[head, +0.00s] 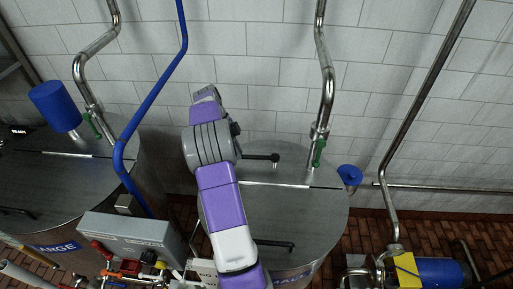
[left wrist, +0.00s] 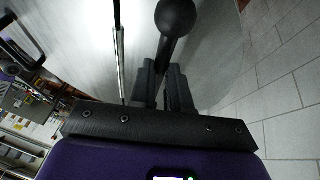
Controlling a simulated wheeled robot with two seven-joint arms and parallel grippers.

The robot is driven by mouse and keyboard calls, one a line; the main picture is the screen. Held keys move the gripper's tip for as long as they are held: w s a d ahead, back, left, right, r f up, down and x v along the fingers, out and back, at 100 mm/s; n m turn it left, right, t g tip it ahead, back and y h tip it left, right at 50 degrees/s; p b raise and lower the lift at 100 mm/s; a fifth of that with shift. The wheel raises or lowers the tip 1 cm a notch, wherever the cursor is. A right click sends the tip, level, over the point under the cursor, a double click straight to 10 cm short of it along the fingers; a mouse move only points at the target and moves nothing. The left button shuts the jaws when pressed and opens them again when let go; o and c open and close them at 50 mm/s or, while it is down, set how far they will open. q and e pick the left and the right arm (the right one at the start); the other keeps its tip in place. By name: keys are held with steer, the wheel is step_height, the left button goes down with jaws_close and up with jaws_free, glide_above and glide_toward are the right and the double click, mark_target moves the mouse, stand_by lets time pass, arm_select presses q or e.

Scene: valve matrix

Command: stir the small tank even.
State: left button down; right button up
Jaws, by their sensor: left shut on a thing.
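The small tank (head: 310,215) stands right of centre in the head view, a round steel vessel with a flat lid crossed by a seam. A dark paddle handle (head: 275,157) with a ball-shaped end is above the rear part of this lid. In the left wrist view its black ball (left wrist: 175,17) shows just beyond my fingertips, with a dark rod running back between them. My left gripper (left wrist: 163,74) is shut on this rod. In the head view my own wrist hides most of the gripper. The inside of the tank is not visible. My right gripper is not in view.
The large tank (head: 60,190) stands at the left. Steel pipes with green valve handles (head: 319,152) come down over both tanks. A blue pipe (head: 157,90) and a grey control box (head: 135,240) are left of my arm. A blue-motored pump (head: 440,272) is at lower right.

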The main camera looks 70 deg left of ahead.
arm_select(q)
steer(key=shift+w+a+m, duration=0.3)
steer(key=shift+a+m, duration=0.05)
steer(key=shift+m, duration=0.05)
steer(key=c, duration=1.1)
jaws_free()
steer(key=shift+s+r, duration=0.1)
steer(key=v, duration=0.7)
steer(key=shift+a+r+p, duration=0.15)
steer(key=shift+r+p, duration=0.05)
steer(key=shift+p, duration=0.15)
